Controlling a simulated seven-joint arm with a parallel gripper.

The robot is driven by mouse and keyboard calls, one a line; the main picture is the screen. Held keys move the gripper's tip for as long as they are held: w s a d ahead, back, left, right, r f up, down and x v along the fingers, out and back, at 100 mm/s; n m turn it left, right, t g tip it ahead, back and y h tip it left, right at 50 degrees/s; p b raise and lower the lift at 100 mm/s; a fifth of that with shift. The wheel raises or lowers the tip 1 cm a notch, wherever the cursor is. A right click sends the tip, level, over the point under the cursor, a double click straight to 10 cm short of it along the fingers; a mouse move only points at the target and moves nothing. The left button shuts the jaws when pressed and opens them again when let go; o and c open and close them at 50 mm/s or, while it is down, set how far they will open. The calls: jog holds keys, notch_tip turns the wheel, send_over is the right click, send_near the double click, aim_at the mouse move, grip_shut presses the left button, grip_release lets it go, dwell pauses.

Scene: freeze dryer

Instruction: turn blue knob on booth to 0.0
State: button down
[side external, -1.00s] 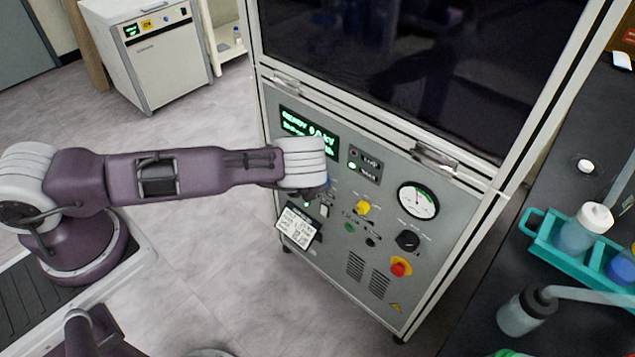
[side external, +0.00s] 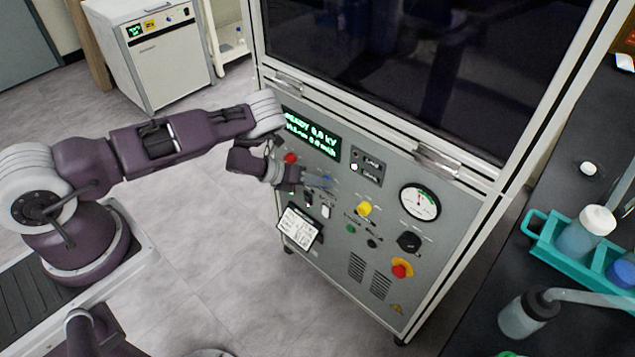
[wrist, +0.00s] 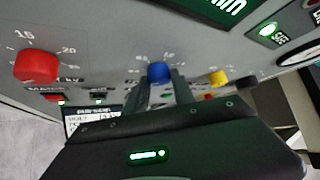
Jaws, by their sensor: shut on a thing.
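The blue knob (wrist: 159,72) sits on the grey front panel of the booth (side external: 335,230), with a printed number scale above it in the wrist view. My gripper (wrist: 163,84) is shut on it, one finger on each side. In the side view my gripper (side external: 312,181) reaches the panel from the left, below the green display (side external: 311,133), and mostly hides the knob. The knob's pointer setting cannot be read. The display's top line seems to read READY 0.0 kV.
A red knob (wrist: 36,66) is left of the blue one, and a yellow knob (wrist: 218,78) is to its right. A black knob (side external: 409,241), a red stop button (side external: 399,270) and a hanging label card (side external: 298,227) are also on the panel.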

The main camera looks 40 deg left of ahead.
jog(key=shift+h, duration=0.4)
dwell(0.3)
jog(key=c, duration=1.1)
grip_release()
jog(key=shift+o, duration=0.2)
jog(key=v, duration=0.7)
jog(key=shift+s+a, duration=0.1)
